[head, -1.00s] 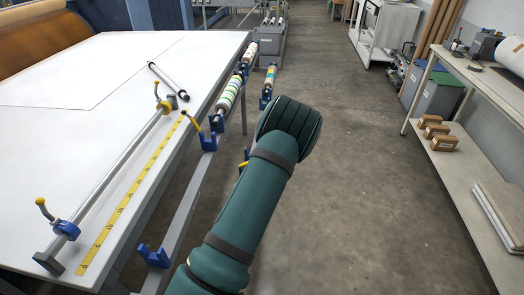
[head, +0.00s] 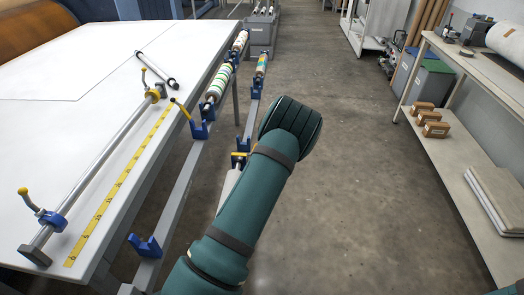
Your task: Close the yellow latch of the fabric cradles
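Blue fabric cradles stand on grey rails beside the white table. An empty cradle (head: 146,246) is at the lower left. Another cradle (head: 199,131) has a yellow-tipped lever (head: 181,108) tilted up and away to the left, apparently an open latch. Left of my arm, a blue cradle (head: 242,146) has a yellow latch part (head: 238,157) across it, above a pale roll (head: 228,187). My arm covers part of that roll, and I cannot tell whether this latch is fully closed. No gripper fingers show. A sliver of another arm of mine is at the bottom right.
Patterned rolls (head: 217,86) lie in cradles farther back. The white table (head: 60,130) carries a metal bar with blue and yellow clamps and a yellow tape measure (head: 120,182). The shelf bench (head: 445,165) is at the right. The floor between is clear.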

